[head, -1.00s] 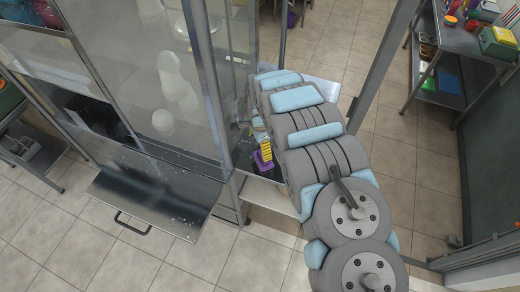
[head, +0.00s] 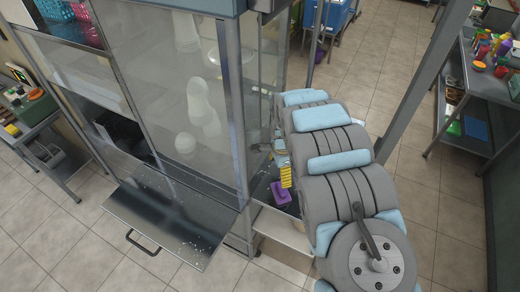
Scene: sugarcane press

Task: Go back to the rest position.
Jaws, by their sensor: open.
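My arm, grey with pale blue pads, comes up from the lower right and bends beside the press (head: 240,120). My gripper (head: 286,178) shows only in small part left of the arm, as a yellow ribbed finger pointing down. The other finger and most of the wrist are hidden by the arm. The gripper is open and nothing shows in it. A purple thing (head: 281,194) sits on the dark shelf just below the finger. I cannot tell whether they touch.
A metal tray with a handle (head: 165,228) juts out from the press's front. A metal post (head: 425,85) stands right of my arm. A shelf table with bottles (head: 490,75) is at the right edge, another table (head: 45,115) at the left. Tiled floor is open between them.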

